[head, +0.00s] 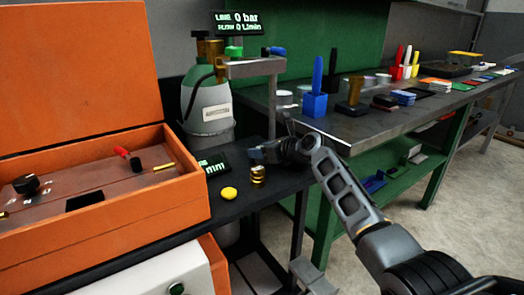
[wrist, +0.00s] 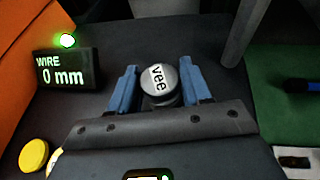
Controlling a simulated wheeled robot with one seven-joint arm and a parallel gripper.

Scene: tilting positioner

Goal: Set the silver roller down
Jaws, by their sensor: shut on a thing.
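The silver roller (wrist: 159,82), with a white label reading "vee" on its round top, is between the blue fingers of my gripper (wrist: 158,78) in the wrist view. My gripper is shut on it from both sides. In the head view my gripper (head: 268,153) is over the dark bench top (head: 235,205), near its right edge. The roller cannot be made out there. I cannot tell whether its underside touches the bench.
A brass stepped piece (head: 258,176) and a yellow button (head: 229,193) are on the bench near my gripper. A "WIRE 0 mm" display (wrist: 66,77) stands left. The orange case (head: 110,235) and gas cylinder (head: 207,105) border the bench. A grey post (wrist: 243,35) rises at right.

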